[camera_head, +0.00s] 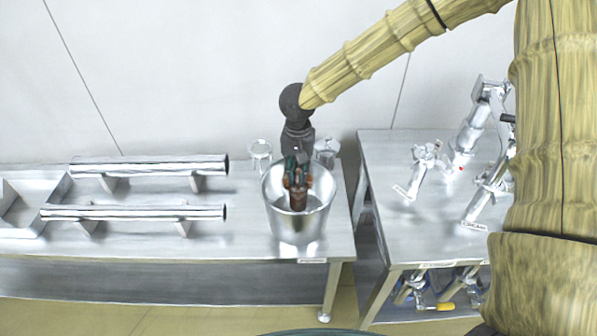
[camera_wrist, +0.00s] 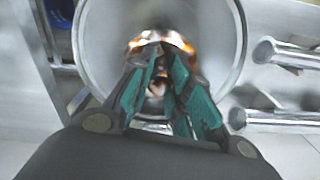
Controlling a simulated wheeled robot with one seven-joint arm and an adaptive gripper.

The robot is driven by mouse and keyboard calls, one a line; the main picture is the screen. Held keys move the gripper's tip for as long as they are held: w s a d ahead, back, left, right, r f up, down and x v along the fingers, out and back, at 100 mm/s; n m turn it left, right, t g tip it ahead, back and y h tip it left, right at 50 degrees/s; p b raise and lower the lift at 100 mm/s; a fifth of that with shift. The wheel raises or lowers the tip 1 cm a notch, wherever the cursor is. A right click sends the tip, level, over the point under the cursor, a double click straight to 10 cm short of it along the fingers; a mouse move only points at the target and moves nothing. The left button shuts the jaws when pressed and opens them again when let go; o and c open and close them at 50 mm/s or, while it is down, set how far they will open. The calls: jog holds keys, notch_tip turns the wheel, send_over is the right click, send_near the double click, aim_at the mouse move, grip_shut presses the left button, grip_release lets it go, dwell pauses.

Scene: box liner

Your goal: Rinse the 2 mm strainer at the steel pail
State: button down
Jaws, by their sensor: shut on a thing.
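The steel pail (camera_head: 292,229) stands near the right end of the left steel table. In the wrist view its round wall (camera_wrist: 229,45) surrounds my fingers. My gripper (camera_head: 297,178) points down into the pail's mouth. Its green-padded fingers (camera_wrist: 167,88) are shut on a copper-coloured, shiny round piece, likely the strainer (camera_head: 298,198). The piece also shows between and beyond the fingertips in the wrist view (camera_wrist: 178,42). It is inside the pail's rim in the head view. I cannot tell whether it touches the pail's wall or bottom, nor read its mesh size.
Two steel tubes (camera_head: 150,166) (camera_head: 134,212) lie on cradles left of the pail, beside a steel tray (camera_head: 25,205). Small clear vessels (camera_head: 260,150) (camera_head: 326,148) stand behind the pail. A second table (camera_head: 400,235) at right bears metal fittings (camera_head: 424,165). A gap separates the tables.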

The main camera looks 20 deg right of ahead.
jog(key=shift+f+b, duration=2.75)
jog(key=shift+b, duration=0.3)
notch_tip(320, 180, up, 22)
jog(key=p, duration=2.1)
jog(key=shift+p, duration=0.4)
dwell(1.7)
